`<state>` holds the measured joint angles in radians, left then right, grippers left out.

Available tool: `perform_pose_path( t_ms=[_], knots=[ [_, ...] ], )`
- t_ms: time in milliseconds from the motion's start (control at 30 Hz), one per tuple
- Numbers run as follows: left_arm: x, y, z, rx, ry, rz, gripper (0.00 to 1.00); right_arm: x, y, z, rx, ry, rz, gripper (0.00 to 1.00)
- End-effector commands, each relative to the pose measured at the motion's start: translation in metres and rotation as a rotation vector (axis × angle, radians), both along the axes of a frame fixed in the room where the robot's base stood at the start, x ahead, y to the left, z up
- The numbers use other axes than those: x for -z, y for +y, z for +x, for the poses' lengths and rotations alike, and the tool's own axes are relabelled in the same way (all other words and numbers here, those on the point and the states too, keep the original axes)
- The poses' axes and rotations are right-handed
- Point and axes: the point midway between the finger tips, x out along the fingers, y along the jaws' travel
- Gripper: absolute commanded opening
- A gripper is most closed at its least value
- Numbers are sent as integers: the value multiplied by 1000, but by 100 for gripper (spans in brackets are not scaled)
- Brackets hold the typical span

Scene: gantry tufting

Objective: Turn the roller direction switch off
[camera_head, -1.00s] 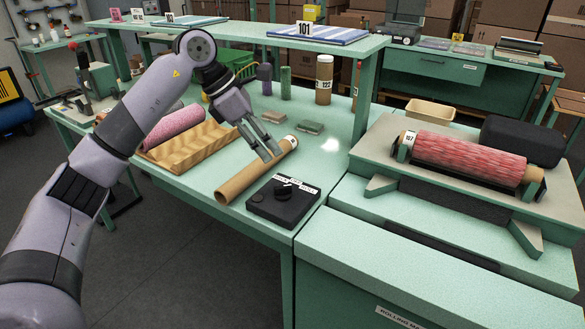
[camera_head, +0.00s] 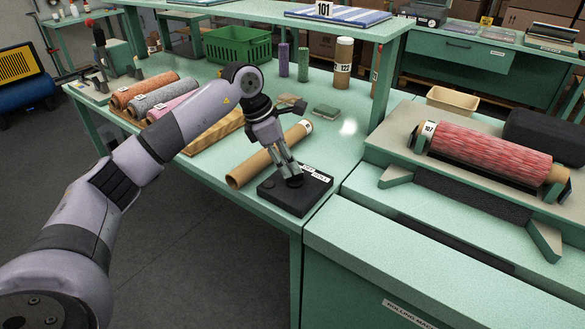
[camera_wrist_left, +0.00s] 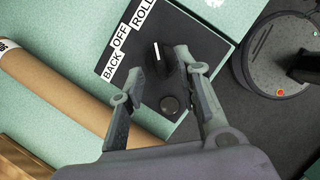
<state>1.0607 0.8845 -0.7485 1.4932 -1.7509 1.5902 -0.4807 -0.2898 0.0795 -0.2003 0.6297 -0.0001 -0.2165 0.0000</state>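The roller direction switch is a black box (camera_head: 310,197) on the front corner of the green table. In the left wrist view its labels BACK, OFF and ROLL show beside a black knob (camera_wrist_left: 164,60). The knob's white mark points nearer to ROLL than to OFF. A round black button (camera_wrist_left: 171,103) sits on the box below the knob. My left gripper (camera_head: 292,181) points down over the box. In the left wrist view its fingers (camera_wrist_left: 157,82) are apart, with the knob near the right fingertip; I cannot tell whether they touch. My right gripper is not in view.
A cardboard tube (camera_head: 258,164) lies just behind the box, close to my left gripper. The rolling machine with a red roll (camera_head: 485,155) stands to the right. Several rolls (camera_head: 163,98) and a green basket (camera_head: 237,46) are farther back on the table.

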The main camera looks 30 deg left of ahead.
Motion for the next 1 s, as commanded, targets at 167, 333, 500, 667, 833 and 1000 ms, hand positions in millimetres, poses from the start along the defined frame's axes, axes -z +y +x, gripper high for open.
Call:
perform_pose_path(
  t_ms=[167, 333, 500, 667, 833, 1000],
  knots=[
    [23, -8, 5, 0, 2, -1, 31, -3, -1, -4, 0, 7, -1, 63],
    [31, -10, 8, -1, 0, 0, 31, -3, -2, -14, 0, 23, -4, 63],
    [32, -10, 8, -1, 0, 0, 31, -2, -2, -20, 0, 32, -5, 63],
    [32, -10, 8, -1, 0, 0, 26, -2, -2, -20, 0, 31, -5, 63],
    [32, -10, 8, -1, 0, 0, 15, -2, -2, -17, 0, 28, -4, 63],
    [32, -10, 8, -1, 0, 0, 4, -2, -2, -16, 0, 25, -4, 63]
  ],
)
